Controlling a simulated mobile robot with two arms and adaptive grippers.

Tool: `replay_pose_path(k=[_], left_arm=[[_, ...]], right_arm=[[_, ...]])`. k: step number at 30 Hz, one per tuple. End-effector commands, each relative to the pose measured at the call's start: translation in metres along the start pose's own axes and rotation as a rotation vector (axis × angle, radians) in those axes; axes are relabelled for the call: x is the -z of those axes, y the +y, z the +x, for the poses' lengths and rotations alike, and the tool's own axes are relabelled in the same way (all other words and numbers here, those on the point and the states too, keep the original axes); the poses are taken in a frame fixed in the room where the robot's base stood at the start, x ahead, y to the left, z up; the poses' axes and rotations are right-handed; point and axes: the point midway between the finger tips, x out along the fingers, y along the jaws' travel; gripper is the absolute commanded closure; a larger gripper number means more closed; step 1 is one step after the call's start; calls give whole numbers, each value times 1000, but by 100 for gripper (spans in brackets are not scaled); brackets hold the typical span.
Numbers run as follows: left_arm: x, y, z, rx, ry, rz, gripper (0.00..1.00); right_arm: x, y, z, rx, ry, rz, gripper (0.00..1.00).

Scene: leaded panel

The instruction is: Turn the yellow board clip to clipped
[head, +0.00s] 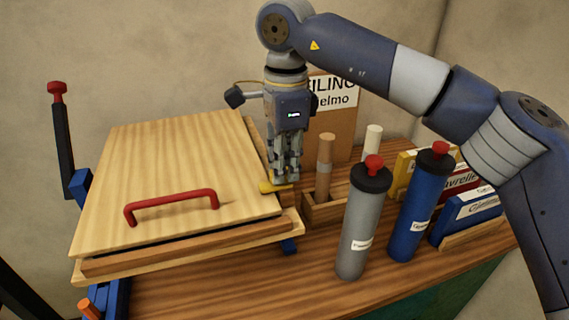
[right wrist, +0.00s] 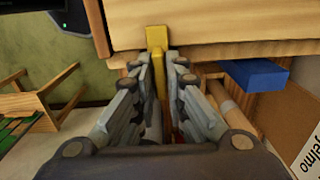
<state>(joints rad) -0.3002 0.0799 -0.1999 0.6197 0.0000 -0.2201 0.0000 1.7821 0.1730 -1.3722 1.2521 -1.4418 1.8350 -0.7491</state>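The yellow board clip (head: 275,187) sits at the right edge of the wooden board (head: 170,165), which has a red handle (head: 172,203). My right gripper (head: 285,178) points down right at the clip. In the right wrist view the clip (right wrist: 157,42) lies between the tips of my right gripper (right wrist: 160,65), and its far end reaches the board's edge. The two fingers stand close on either side of it; a firm grip on it cannot be made out. My left gripper is not in view.
A grey bottle (head: 360,225) and a blue bottle (head: 418,205) with red tops stand close on the right. A wooden box (head: 322,208) holding rods is just beside my right gripper. Boxes (head: 465,210) stand farther right. A blue clamp (head: 78,187) is at the board's left.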

Motion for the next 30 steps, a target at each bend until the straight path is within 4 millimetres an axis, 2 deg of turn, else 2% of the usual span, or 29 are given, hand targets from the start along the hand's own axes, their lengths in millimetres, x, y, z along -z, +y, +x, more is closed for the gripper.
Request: replay_pose_path(k=[11,14,17,27,30], left_arm=[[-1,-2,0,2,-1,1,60],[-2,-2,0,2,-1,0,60],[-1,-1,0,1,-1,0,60],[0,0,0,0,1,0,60],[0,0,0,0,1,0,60]], right_arm=[[0,0,0,-1,1,-2,70],[0,0,-5,0,0,-2,70],[0,0,-18,2,0,-2,70],[-1,-1,-90,3,1,-1,70],[-1,0,-105,1,2,0,70]])
